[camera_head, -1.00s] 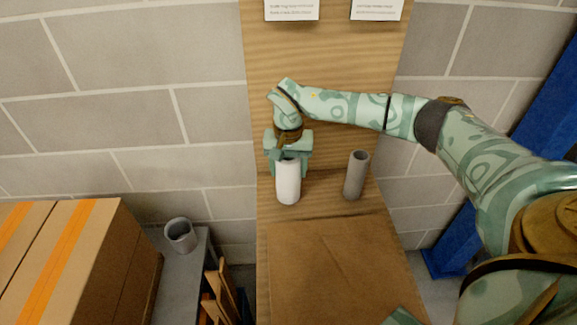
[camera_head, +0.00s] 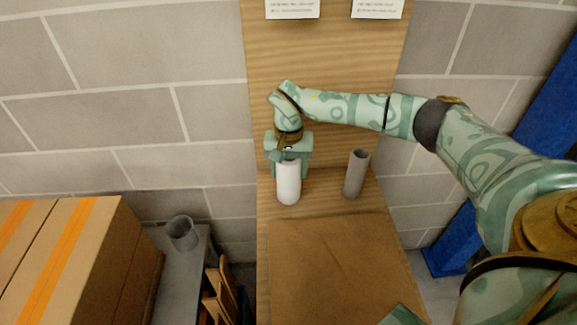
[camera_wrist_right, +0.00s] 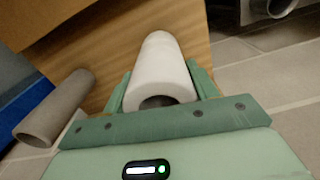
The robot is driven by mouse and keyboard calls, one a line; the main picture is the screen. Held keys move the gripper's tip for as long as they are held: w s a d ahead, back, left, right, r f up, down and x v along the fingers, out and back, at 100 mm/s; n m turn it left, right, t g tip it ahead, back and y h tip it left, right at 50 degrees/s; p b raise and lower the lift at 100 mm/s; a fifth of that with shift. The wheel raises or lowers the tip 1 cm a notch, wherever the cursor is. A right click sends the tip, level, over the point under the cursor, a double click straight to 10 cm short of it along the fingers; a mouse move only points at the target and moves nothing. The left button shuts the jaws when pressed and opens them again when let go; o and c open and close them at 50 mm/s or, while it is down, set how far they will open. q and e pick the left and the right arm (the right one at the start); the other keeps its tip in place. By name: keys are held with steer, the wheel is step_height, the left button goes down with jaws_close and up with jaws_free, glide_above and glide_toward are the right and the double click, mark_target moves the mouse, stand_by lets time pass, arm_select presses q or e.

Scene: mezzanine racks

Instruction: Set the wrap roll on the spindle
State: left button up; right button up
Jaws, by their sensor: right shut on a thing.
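The white wrap roll (camera_head: 288,184) stands roughly upright at the wooden board, left of a grey-brown tube (camera_head: 355,174). My right gripper (camera_head: 288,158) is at the roll's upper part, shut on it. In the right wrist view the roll (camera_wrist_right: 160,67) lies between the two green fingers of the gripper (camera_wrist_right: 163,85), its hollow end facing the camera. The grey-brown tube (camera_wrist_right: 55,108) is apart from it at the left. I cannot make out a separate spindle; whether one is inside the roll is hidden. My left gripper is not in view.
Below the roll lies a brown flat surface (camera_head: 335,265). A cardboard box (camera_head: 60,260) with orange tape stands at the left. A grey cup (camera_head: 183,233) sits on a grey shelf (camera_head: 180,285). A blue post (camera_head: 545,110) stands at the right behind my arm.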

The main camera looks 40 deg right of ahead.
steer(key=shift+f, duration=0.1)
steer(key=o, duration=0.6)
arm_select(q)
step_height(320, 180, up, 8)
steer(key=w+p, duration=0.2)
steer(key=p, duration=0.6)
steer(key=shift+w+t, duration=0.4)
arm_select(e)
step_height(320, 180, up, 11)
steer(key=shift+s, duration=0.1)
